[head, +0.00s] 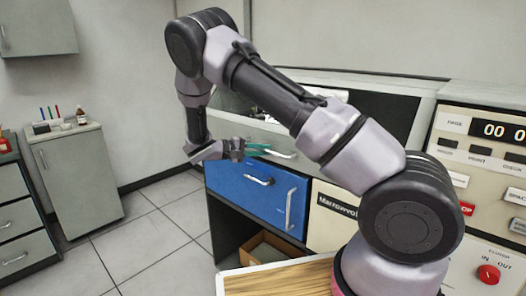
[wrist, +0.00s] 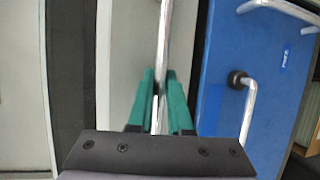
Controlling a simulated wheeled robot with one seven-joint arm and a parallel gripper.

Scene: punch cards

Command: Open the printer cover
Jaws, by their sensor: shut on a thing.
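The printer cover (head: 226,126) is a grey panel along the upper front of the machine, above the blue front. Its chrome bar handle (head: 284,155) sticks out near the cover's lower edge. My gripper (head: 258,148) has teal fingers and is at this handle. In the wrist view the handle bar (wrist: 166,30) runs down between the fingertips of my gripper (wrist: 160,75), which are shut on it. My arm hides part of the cover and the machine's top in the head view.
Below is a blue front panel (head: 225,178) with two more chrome handles; it also shows in the wrist view (wrist: 225,75). A cardboard box (head: 272,246) sits in the open space beneath. A control panel with a red knob (head: 489,274) stands right. Tiled floor (head: 150,240) is clear at left.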

